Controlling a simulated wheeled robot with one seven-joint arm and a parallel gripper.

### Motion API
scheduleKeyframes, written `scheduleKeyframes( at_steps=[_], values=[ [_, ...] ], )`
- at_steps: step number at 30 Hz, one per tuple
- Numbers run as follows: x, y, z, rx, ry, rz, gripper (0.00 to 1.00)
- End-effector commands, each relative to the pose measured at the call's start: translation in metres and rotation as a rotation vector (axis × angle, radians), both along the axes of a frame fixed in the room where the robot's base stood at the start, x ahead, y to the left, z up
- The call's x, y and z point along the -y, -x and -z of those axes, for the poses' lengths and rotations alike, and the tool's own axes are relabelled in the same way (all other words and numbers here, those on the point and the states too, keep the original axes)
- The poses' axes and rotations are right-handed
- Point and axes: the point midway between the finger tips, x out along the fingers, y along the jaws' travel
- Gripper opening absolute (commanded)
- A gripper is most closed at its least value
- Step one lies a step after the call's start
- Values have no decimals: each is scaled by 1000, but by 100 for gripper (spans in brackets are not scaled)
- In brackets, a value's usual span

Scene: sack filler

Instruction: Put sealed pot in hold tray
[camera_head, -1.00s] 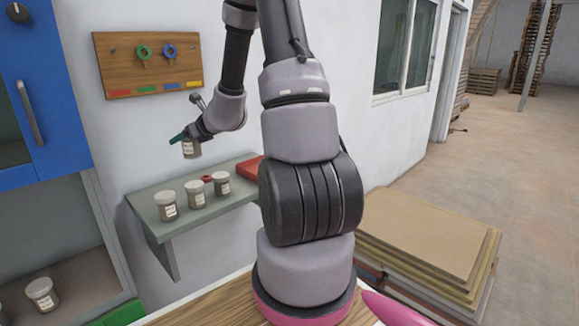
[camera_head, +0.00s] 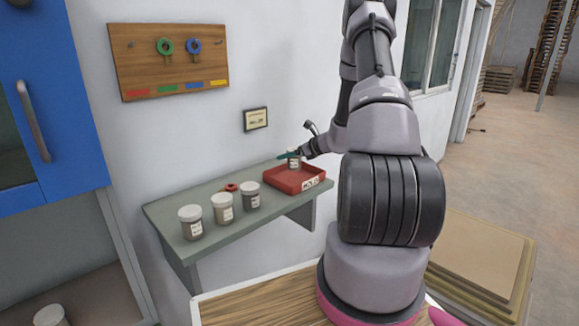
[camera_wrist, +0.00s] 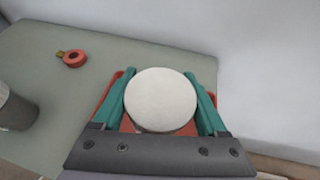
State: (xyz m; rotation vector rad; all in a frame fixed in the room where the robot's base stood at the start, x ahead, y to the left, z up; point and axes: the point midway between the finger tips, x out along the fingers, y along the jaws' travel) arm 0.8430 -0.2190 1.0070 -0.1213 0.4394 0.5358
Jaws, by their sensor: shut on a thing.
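The sealed pot (camera_head: 294,161) is a small pot with a white label. My gripper (camera_head: 289,156) is shut on it and holds it upright at the red hold tray (camera_head: 310,184). In the wrist view, the pot's round white lid (camera_wrist: 160,98) sits between my green fingers (camera_wrist: 160,102), and red tray parts (camera_wrist: 107,97) show beside and below it. The pot is over or inside the tray; I cannot tell whether its base touches the tray floor. The tray has a white label on its front and stands at the right end of the grey shelf.
Three lidded pots (camera_head: 222,209) stand on the left part of the grey shelf (camera_head: 165,213). A small red ring-shaped thing (camera_head: 232,187) lies behind them, left of the tray. A board with green and blue tags (camera_head: 170,60) and a small framed sign (camera_head: 256,119) hang on the wall.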

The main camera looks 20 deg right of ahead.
Motion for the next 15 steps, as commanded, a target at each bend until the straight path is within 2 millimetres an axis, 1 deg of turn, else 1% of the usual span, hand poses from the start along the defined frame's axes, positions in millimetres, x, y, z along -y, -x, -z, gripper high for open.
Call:
scheduleKeyframes(
  at_steps=[4, 9, 11, 15],
  values=[
    [0, 0, 12, 0, -1, 0, 18],
    [0, 0, 36, -1, -1, 2, 18],
    [0, 0, 40, 1, -1, 1, 18],
    [0, 0, 39, 2, 1, 0, 18]
  ],
)
